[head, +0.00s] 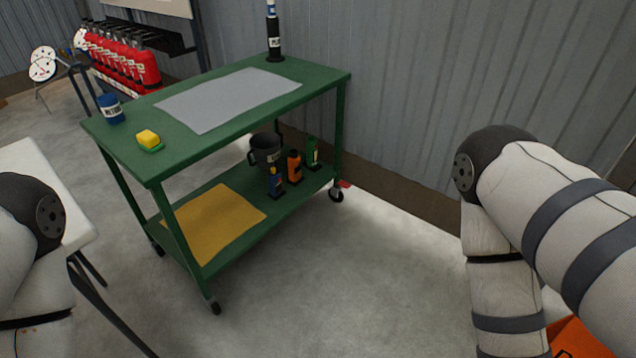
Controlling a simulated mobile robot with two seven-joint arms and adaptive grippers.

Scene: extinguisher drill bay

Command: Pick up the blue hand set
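The blue hand set (275,184) appears to be the small upright blue item with a dark base on the lower shelf of the green cart (290,204). It stands at the left end of a short row, with an orange one (294,167) and a green one (313,153) behind it to the right. A dark bucket (265,150) stands just behind it. My arms show at the left and right picture edges, well away from the cart. Both of my grippers are out of view.
The cart's top holds a grey mat (228,100), a blue can (110,108), a yellow sponge (148,138) and a black bottle (274,40). A yellow mat (214,224) covers the lower shelf's left part. A white table (40,165) stands left. Floor before the cart is clear.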

